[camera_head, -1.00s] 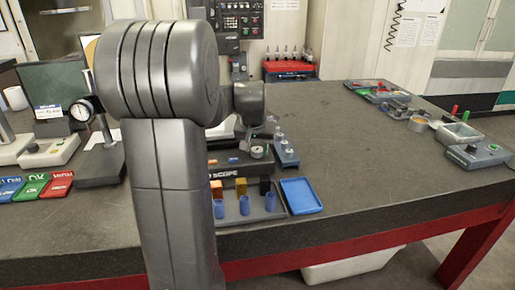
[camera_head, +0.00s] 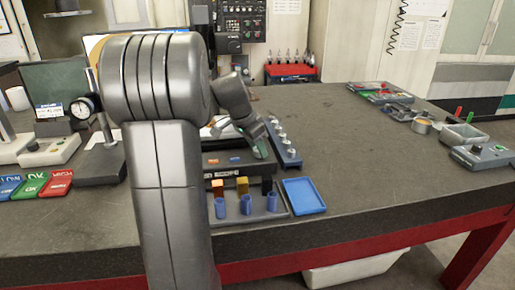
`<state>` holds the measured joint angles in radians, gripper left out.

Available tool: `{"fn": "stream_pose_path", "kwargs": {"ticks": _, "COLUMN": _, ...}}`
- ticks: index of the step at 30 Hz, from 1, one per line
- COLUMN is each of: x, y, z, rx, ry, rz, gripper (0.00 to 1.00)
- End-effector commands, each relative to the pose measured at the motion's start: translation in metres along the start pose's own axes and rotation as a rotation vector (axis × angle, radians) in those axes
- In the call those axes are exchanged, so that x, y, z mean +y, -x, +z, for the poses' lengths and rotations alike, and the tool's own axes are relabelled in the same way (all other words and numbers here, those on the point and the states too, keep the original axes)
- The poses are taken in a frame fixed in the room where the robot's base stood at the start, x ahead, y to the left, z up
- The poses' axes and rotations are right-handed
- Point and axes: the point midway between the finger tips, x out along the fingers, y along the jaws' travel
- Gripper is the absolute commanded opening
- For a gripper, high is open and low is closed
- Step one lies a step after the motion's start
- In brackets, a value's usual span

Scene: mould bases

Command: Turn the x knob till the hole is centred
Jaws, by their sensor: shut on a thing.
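The dark scope base (camera_head: 228,174), with "SCOPE" lettering on its front, stands on the bench behind the tray of small parts. My gripper (camera_head: 262,153) points down at the right part of the scope's top. It is small in the view, and its fingers are hard to make out. It covers the spot where a round pale knob showed earlier, and it is shut there. The knob itself is hidden behind it. The hole and any centring mark cannot be made out. My large arm links hide much of the scope's left side.
A grey tray (camera_head: 272,216) with blue cylinders and coloured blocks lies in front. A blue tray (camera_head: 303,196) is beside it. A strip with several round knobs (camera_head: 290,153) stands just right of my gripper. A dial gauge (camera_head: 82,107) stands left. The bench's right middle is clear.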

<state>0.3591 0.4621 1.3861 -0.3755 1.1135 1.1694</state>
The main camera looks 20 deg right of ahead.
Motion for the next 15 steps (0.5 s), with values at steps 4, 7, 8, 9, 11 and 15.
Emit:
{"fn": "stream_pose_path", "kwargs": {"ticks": 4, "x": -0.0011, "y": 0.0007, "z": -0.0009, "rx": 0.002, "ry": -0.037, "rz": 0.013, "gripper": 0.13}}
{"fn": "stream_pose_path", "kwargs": {"ticks": 7, "x": -0.0009, "y": 0.0008, "z": -0.0008, "rx": 0.002, "ry": -0.051, "rz": 0.019, "gripper": 0.13}}
{"fn": "stream_pose_path", "kwargs": {"ticks": 8, "x": -0.0009, "y": 0.0008, "z": -0.0008, "rx": 0.002, "ry": -0.053, "rz": 0.020, "gripper": 0.13}}
{"fn": "stream_pose_path", "kwargs": {"ticks": 9, "x": -0.0009, "y": 0.0008, "z": -0.0008, "rx": 0.002, "ry": -0.056, "rz": 0.021, "gripper": 0.13}}
{"fn": "stream_pose_path", "kwargs": {"ticks": 11, "x": -0.0009, "y": 0.0009, "z": -0.0008, "rx": 0.001, "ry": -0.058, "rz": 0.022, "gripper": 0.13}}
{"fn": "stream_pose_path", "kwargs": {"ticks": 15, "x": -0.0008, "y": 0.0009, "z": -0.0008, "rx": 0.001, "ry": -0.059, "rz": 0.022, "gripper": 0.13}}
